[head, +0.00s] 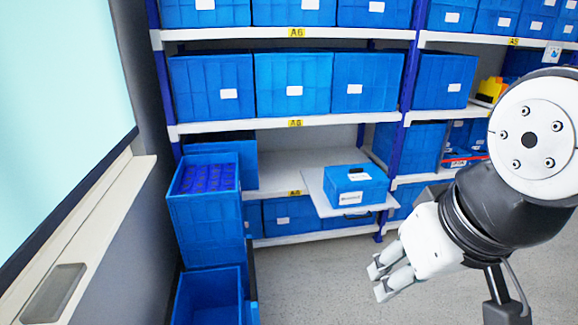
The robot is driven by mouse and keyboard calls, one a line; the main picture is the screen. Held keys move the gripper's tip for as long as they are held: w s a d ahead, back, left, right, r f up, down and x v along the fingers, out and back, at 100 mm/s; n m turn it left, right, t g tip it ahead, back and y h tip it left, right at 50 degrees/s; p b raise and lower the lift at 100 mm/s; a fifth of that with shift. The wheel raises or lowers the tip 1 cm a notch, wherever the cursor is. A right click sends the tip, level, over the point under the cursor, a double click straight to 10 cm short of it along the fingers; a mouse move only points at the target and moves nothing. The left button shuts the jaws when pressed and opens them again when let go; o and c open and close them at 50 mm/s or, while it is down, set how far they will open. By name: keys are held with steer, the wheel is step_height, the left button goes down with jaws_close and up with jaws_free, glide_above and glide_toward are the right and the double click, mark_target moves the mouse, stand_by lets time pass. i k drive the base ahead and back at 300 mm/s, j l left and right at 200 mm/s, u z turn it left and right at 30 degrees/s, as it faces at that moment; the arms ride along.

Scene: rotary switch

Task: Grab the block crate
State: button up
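A blue crate (204,212) stands at the left, stacked above other blue crates beside the shelf. Its open top shows several dark blue pieces in rows. A smaller blue box (356,186) with white labels sits on a white board (316,194) that sticks out from the shelf. I cannot tell by label which one is the block crate. My gripper (376,279) is at the lower right, in front of and below the board. Its two fingers point left with a gap between them, and nothing shows in it. It touches neither crate.
A shelf rack (290,125) holds several blue bins on its levels. A lower open crate (208,297) stands at the front left. A wall with a window ledge (100,210) bounds the left side. The grey floor (310,290) between the stack and my gripper is clear.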

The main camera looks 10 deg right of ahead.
mark_target(360, 184)
steer(key=i+l+z, duration=0.15)
steer(key=i+z, duration=0.15)
steer(key=i, duration=0.85)
steer(key=i+j+z, duration=0.15)
steer(key=i+z, duration=0.15)
steer(key=i, duration=0.9)
